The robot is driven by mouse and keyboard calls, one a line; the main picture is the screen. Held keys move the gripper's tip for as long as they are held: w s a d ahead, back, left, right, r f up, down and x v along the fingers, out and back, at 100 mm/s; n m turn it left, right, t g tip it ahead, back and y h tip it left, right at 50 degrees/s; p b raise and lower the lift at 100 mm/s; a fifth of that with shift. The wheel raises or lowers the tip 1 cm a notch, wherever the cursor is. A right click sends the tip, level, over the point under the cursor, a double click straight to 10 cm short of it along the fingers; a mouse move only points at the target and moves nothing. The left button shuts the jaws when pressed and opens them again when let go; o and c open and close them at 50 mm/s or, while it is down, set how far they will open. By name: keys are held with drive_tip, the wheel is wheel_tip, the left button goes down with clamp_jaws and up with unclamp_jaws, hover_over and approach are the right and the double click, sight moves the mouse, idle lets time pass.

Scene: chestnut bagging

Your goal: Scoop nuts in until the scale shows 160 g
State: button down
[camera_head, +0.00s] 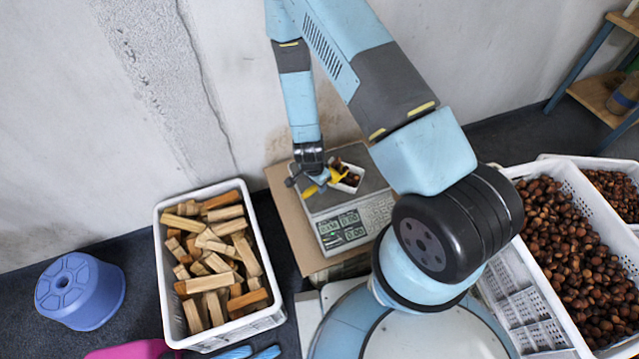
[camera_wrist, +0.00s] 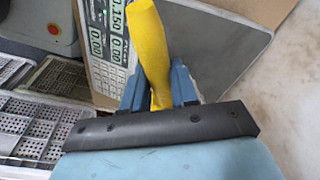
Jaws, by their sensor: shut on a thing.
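My gripper (camera_head: 309,172) is over the scale and shut on the yellow scoop (camera_head: 320,181). In the wrist view the scoop's yellow handle (camera_wrist: 150,45) stands between the blue fingers (camera_wrist: 158,85); its bowl is not clear there. A small white-edged container (camera_head: 352,181) with brown nuts is on the scale, right beside the scoop. Whether the scoop touches it is unclear. The scale (camera_head: 372,212) has a display (camera_head: 341,229) too small to read surely here. In the wrist view the top row of the display (camera_wrist: 118,18) appears to read 0.150, with 0.00 rows below.
A white crate of chestnuts (camera_head: 532,285) is at the right, with another (camera_head: 555,158) behind it. A white crate of wood blocks (camera_head: 161,255) stands left of the scale. A blue stool (camera_head: 75,285) is far left. The wall is close behind the scale.

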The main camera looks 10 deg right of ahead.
drive_tip(key=shift+w+d+g+y, duration=0.3)
drive_tip(key=shift+d+g+y, duration=0.15)
drive_tip(key=shift+g+y, duration=0.5)
drive_tip(key=shift+w+d+r+g+y, duration=0.15)
drive_tip(key=shift+d+r+g+y, duration=0.05)
drive_tip(key=shift+r+y, duration=0.25)
drive_tip(key=shift+w+d+r+g+y, duration=0.25)
drive_tip(key=shift+r+y, duration=0.15)
drive_tip(key=shift+r, duration=0.1)
drive_tip(key=shift+w+d+r+g+y, duration=0.1)
drive_tip(key=shift+d+r+g+y, duration=0.1)
drive_tip(key=shift+r+y, duration=0.25)
drive_tip(key=shift+s+a+f, duration=0.1)
drive_tip(key=shift+s+a+f+t+h, duration=0.25)
drive_tip(key=shift+a+f+t+h, duration=0.15)
drive_tip(key=shift+f+h, duration=0.25)
drive_tip(key=shift+s+a+f+t+h, duration=0.25)
drive_tip(key=shift+f+t+h, duration=0.15)
drive_tip(key=shift+f+h, duration=0.15)
drive_tip(key=shift+s+a+t+h, duration=0.15)
drive_tip(key=shift+a+t+h, duration=0.1)
drive_tip(key=shift+t+h, duration=0.35)
drive_tip(key=shift+s+a+t+h, duration=0.15)
drive_tip(key=shift+t+h, duration=0.15)
drive_tip(key=shift+h, duration=0.25)
drive_tip(key=shift+r+h, duration=0.1)
drive_tip(key=shift+h, duration=0.2)
